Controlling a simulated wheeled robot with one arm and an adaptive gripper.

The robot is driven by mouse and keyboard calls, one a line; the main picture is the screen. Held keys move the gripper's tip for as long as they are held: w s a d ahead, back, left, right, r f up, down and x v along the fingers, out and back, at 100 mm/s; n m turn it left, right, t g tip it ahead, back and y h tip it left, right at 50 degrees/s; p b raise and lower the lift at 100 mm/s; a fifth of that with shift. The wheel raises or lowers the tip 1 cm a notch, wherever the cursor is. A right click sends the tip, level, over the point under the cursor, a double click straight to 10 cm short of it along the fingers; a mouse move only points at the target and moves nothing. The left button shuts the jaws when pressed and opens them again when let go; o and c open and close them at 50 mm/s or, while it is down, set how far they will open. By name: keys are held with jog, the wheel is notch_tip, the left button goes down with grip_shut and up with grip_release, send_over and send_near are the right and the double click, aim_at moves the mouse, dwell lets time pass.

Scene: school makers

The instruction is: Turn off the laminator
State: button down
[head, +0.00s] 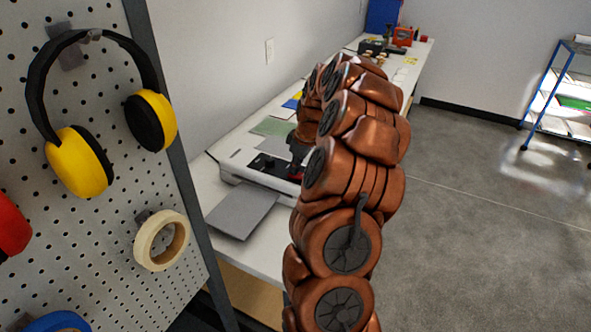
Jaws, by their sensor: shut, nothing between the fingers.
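The laminator (233,170) is a low white machine on the long table against the wall, with a dark control panel (266,163) on its top. My arm reaches over the table, and my dark gripper (296,170) points down at the right end of the laminator, close to the panel. The gripper looks shut and empty. A small red spot shows by its tips; I cannot tell whether it is a switch on the laminator. My arm hides the laminator's right end, and I cannot tell whether the tips touch it.
A grey sheet (240,211) lies in front of the laminator, and a green sheet (273,127) behind it. A pegboard (100,225) with yellow earmuffs (78,165) and a tape roll (146,254) stands close on the left. Open floor (470,210) lies right, before a blue shelf rack (545,95).

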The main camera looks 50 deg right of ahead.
jog(key=shift+s+f, duration=0.2)
jog(key=shift+f, duration=0.05)
jog(key=shift+s+b, duration=0.2)
jog(key=shift+b, duration=0.1)
jog(key=shift+s+d+r+b, duration=0.2)
jog(key=shift+s+b, duration=0.15)
jog(key=shift+s, duration=0.15)
jog(key=shift+r, duration=0.5)
jog(key=b+v, duration=0.2)
jog(key=v, duration=1.1)
jog(key=shift+d+b, duration=0.15)
jog(key=shift+b, duration=0.2)
